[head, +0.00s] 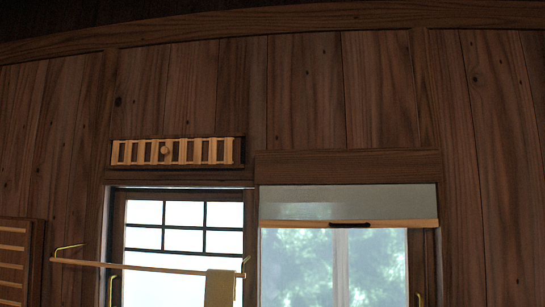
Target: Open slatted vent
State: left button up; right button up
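The slatted vent (178,151) is a low, wide panel high on the wooden wall, above the left window. It has a dark frame with several light upright wooden slats. A small round light knob (166,150) sits near its middle. Dark gaps show between the slats, and some slats near the right end look closer together or overlapping. Neither of my grippers is in the head view, so nothing is touching the vent.
A left window (184,213) with a dark grid is below the vent. A rail (140,267) with a hanging cloth (220,288) crosses it. A right window has a part-lowered blind (347,205). A slatted wooden panel (15,262) is at lower left.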

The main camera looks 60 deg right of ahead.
aim_at(167, 150)
jog(key=z, duration=1.25)
jog(key=i, duration=0.05)
